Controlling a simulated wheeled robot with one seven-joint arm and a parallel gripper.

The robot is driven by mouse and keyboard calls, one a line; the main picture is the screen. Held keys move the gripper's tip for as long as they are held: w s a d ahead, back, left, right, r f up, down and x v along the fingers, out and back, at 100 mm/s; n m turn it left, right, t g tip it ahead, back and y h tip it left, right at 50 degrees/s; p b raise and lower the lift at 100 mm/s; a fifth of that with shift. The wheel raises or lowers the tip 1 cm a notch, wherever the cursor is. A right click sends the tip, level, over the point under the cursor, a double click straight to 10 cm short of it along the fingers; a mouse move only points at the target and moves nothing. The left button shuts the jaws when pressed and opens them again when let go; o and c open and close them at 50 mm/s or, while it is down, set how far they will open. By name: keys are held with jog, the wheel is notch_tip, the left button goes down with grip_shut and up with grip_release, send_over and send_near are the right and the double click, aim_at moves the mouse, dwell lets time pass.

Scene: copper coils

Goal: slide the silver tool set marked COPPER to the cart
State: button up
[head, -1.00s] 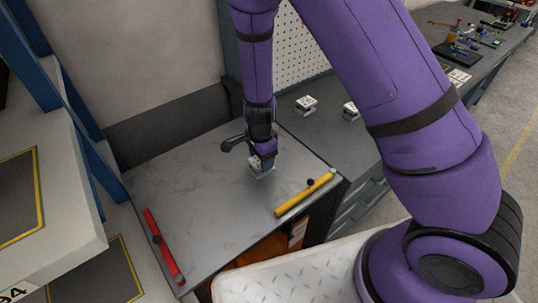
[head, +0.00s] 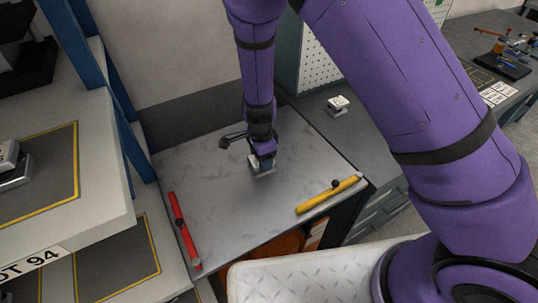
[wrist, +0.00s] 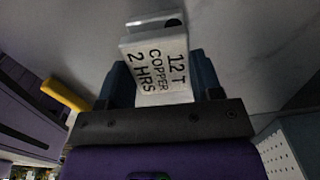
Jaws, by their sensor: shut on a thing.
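The silver tool set (wrist: 162,68) has a white label reading "12 T COPPER 2 HRS" in the wrist view. It stands between the two dark blue fingers of my gripper (head: 262,160). In the head view the tool set (head: 265,174) shows small and pale at the fingertips, low over or on the grey top; contact with the surface is hard to tell. This grey top (head: 225,215), with a red bar (head: 184,230) and a yellow bar (head: 328,195) at its edges, looks like the cart's, though I cannot be sure.
A darker bench (head: 355,140) adjoins at the right, with another silver piece (head: 337,104) on it. White shelves (head: 95,215) with yellow-edged dark mats stand at the left. A pegboard (head: 315,55) rises behind.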

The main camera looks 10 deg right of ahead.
jog(key=shift+a, duration=0.35)
jog(key=shift+a, duration=0.85)
jog(key=o, duration=1)
jog(key=shift+r, duration=0.1)
jog(key=shift+r, duration=2.4)
